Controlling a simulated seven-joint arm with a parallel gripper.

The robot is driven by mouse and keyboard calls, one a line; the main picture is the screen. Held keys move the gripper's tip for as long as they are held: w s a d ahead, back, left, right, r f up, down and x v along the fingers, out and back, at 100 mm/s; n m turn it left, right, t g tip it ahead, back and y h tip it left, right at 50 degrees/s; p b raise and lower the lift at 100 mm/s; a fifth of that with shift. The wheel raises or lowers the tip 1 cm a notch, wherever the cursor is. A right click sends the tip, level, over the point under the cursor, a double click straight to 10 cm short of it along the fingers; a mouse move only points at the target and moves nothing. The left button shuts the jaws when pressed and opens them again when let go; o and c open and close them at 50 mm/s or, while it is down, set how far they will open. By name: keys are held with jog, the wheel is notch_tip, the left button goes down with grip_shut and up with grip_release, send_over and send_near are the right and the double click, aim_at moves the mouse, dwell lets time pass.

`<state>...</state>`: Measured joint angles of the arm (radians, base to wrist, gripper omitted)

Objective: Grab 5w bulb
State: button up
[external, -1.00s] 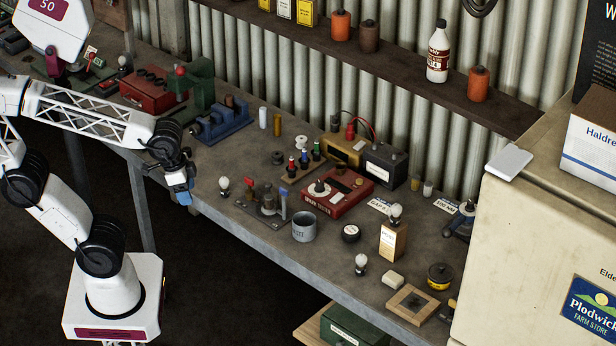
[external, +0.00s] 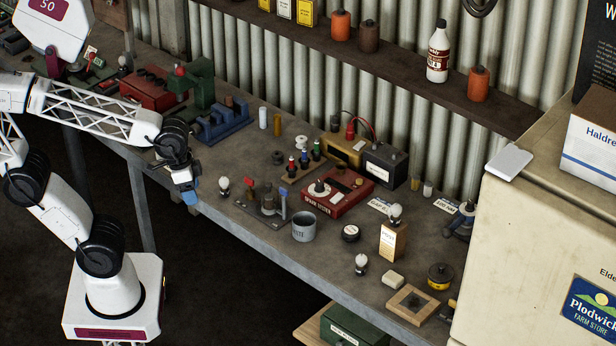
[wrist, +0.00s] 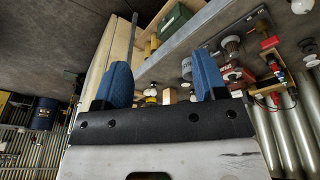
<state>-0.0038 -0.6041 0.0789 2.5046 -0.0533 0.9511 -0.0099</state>
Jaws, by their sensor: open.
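Three bulbs with pale glass tops are in the external view. One bulb (external: 224,184) stands near the bench's front edge, left of a metal stand. A third bulb (external: 361,261) stands near the front edge, left of a pale block. I cannot read a wattage on any of them. My gripper (external: 190,196) is at the bench's front edge, left of the first bulb and apart from it. In the wrist view its blue fingers (wrist: 163,82) are spread, with nothing between them.
A grey cup (external: 304,228), a two-lever metal stand (external: 265,204) and a red tester (external: 338,192) are right of the first bulb. A blue vise (external: 224,122) is behind my gripper. A cream cabinet (external: 545,240) closes off the right end.

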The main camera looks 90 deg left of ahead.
jog(key=w+a+f+n+g+h, duration=0.15)
jog(key=w+n+h, duration=0.75)
jog(key=w, duration=2)
jog(key=w+a+f+n+t+h, duration=0.1)
jog(key=w+a+f+n, duration=0.3)
jog(key=w, duration=0.4)
jog(key=w+a+f+n+t, duration=0.2)
jog(key=w+a+f+n, duration=0.3)
jog(key=w, duration=0.4)
jog(key=w+a+f+n+t+h, duration=0.1)
jog(key=w+a+f+n+t, duration=0.1)
jog(key=w+a+f+n, duration=0.3)
jog(key=shift+w+a+f+t+h, duration=0.1)
jog(key=shift+w+t+h, duration=0.05)
jog(key=shift+w, duration=0.7)
jog(key=shift+w+a+t+h, duration=0.1)
jog(key=shift+w+h, duration=0.05)
jog(key=shift+w, duration=0.7)
jog(key=shift+d, duration=0.1)
jog(key=shift+x, duration=1.2)
jog(key=shift+w+f, duration=0.1)
